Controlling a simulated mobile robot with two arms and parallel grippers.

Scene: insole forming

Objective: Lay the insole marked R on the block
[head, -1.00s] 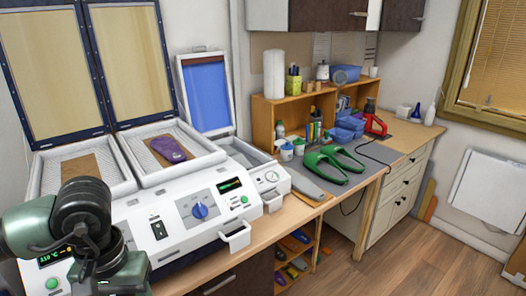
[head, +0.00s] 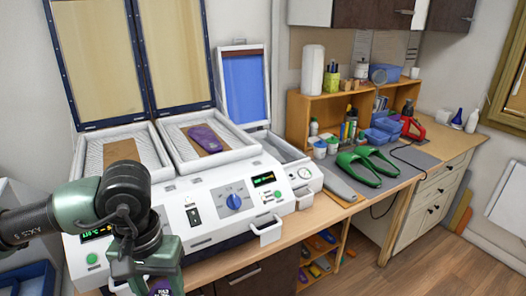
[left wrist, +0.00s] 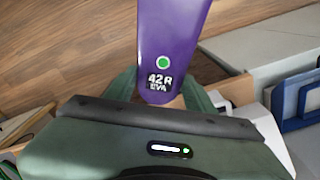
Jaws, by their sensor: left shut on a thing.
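My left gripper (left wrist: 160,98) is shut on a purple insole (left wrist: 172,35) printed "42 R EVA" with a green dot. In the head view my left gripper (head: 148,268) is low at the left, in front of the machine, and only a bit of the held insole (head: 160,287) shows at the bottom edge. A bare brown block (head: 121,150) lies in the left white tray of the machine. In the right tray another purple insole (head: 203,136) lies on a second brown block (head: 222,143). My right gripper is not in view.
The white machine (head: 205,232) has its two framed lids (head: 175,50) raised behind the trays. A blue panel (head: 242,85) stands beside them. Shelves below hold several insoles (head: 318,242).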

